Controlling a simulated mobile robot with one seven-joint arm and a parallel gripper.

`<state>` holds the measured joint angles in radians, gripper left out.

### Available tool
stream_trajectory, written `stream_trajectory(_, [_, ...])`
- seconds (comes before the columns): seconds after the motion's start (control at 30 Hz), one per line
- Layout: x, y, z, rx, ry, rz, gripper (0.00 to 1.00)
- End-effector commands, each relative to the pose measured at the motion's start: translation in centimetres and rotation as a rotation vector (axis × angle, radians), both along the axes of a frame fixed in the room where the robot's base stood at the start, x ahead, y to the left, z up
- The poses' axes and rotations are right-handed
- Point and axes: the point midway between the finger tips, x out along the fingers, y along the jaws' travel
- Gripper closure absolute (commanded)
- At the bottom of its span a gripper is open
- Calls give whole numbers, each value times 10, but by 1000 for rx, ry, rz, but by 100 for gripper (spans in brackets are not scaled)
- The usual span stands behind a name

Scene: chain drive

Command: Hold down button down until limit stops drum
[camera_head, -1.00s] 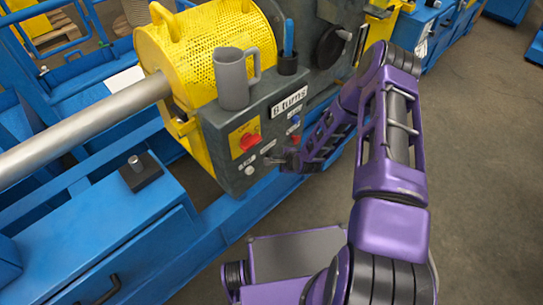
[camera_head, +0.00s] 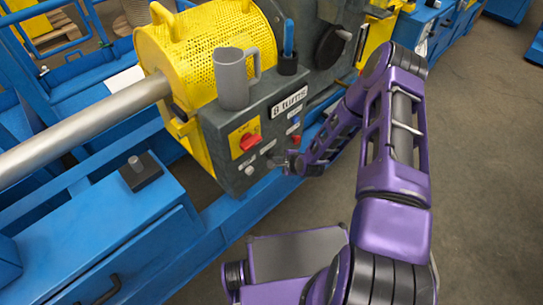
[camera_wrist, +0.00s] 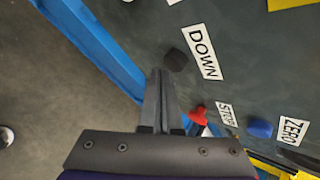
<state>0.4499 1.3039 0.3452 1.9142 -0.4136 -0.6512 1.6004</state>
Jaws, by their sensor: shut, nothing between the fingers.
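The grey control panel (camera_head: 222,140) has a "DOWN" label (camera_wrist: 202,53) in the wrist view, with a black button (camera_wrist: 174,60) beside it. My gripper (camera_wrist: 160,76) is shut and empty, its fingertips close beside this black button. I cannot tell whether they touch it. In the head view, my gripper (camera_head: 274,162) is at the panel's lower right face and hides part of it. The drum is not clearly identifiable; a yellow perforated guard (camera_head: 205,50) covers the part behind the panel, and a sign reads "8 turns" (camera_head: 289,101).
A red button (camera_wrist: 197,114) by a "STOP" label and a blue button (camera_wrist: 260,128) by "ZERO" sit near my fingers. A red knob (camera_head: 250,142) is on a yellow plate.

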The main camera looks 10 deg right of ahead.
Motion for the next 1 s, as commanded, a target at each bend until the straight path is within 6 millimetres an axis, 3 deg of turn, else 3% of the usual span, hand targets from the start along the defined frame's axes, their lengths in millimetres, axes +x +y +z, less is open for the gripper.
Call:
stream_trajectory(0.47, [-7,-5,0,0,0,-1,100])
stream_trajectory(1.0, [-44,-32,0,1,0,-1,100])
